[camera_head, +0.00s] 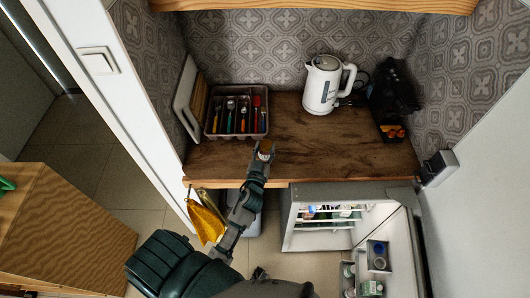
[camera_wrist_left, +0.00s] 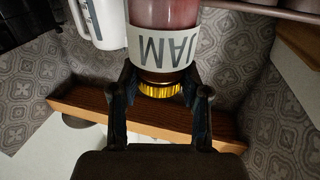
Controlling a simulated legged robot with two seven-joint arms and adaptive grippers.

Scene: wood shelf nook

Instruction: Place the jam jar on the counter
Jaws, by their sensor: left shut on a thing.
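The jam jar (camera_wrist_left: 163,42) fills the upper middle of the left wrist view, with red contents, a white label reading JAM upside down and a gold lid (camera_wrist_left: 160,90). My left gripper (camera_wrist_left: 160,97) is shut on the jar at its lid end, one finger on each side. In the head view the jar (camera_head: 266,146) is a small patch at the tip of the left gripper (camera_head: 264,154), over the front part of the wooden counter (camera_head: 330,150). I cannot tell whether the jar touches the counter. My right gripper is not in view.
A cutlery tray (camera_head: 210,122) stands at the counter's back left, a white kettle (camera_head: 322,88) at the back and a dark machine (camera_head: 392,92) at the right. The counter's middle is clear. An open fridge (camera_head: 300,240) stands below the front edge, beside a yellow cloth (camera_head: 207,222).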

